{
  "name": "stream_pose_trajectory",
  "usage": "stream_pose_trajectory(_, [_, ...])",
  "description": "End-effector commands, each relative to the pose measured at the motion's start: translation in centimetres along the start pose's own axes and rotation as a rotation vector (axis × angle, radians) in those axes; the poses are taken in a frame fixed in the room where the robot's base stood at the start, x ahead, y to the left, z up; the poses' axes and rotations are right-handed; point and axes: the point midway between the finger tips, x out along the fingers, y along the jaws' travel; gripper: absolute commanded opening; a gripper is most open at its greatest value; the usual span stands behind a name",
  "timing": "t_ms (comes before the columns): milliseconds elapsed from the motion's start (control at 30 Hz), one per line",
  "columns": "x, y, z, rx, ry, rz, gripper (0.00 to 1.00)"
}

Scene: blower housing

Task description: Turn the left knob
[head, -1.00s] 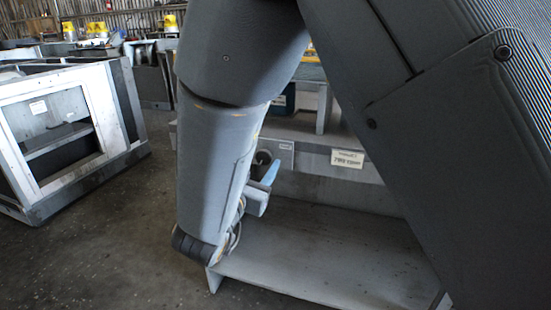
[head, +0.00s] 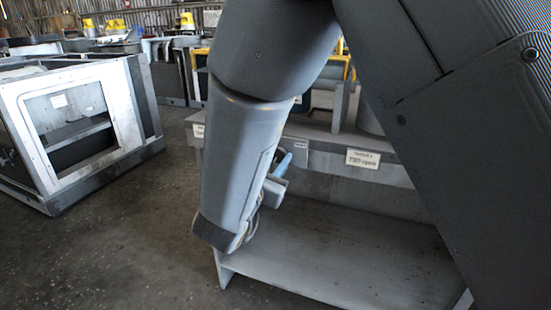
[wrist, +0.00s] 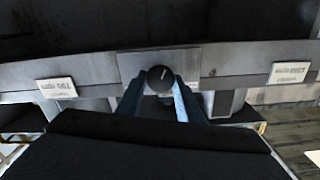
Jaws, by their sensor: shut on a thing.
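The knob (wrist: 161,77) is round and black with a pale pointer line, close to upright and tilted slightly right. It sits on a grey plate on the front of the housing in the wrist view. My gripper (wrist: 160,88) has blue fingers, one on each side of the knob, and is shut on it. In the head view my gripper (head: 281,167) shows only in part at the housing's front. My arm hides the knob there.
The grey housing (head: 320,160) has a white label (head: 363,159) and a low shelf (head: 330,250) below. A grey open-framed cabinet (head: 75,125) stands at the left. Bare floor lies between them. Yellow-topped equipment stands at the back.

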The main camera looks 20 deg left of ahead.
Motion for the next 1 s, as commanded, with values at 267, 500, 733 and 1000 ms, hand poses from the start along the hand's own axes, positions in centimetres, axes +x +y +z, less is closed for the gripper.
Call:
stream_pose_trajectory(267, [0.01,0.1,0.01,0.146,0.0,0.002,0.11])
stream_pose_trajectory(500, [0.02,0.16,0.04,0.336,0.001,0.001,0.11])
stream_pose_trajectory(733, [0.02,0.2,0.07,0.493,0.001,0.001,0.11])
stream_pose_trajectory(1000, [0.01,0.24,0.1,0.605,0.0,0.001,0.11])
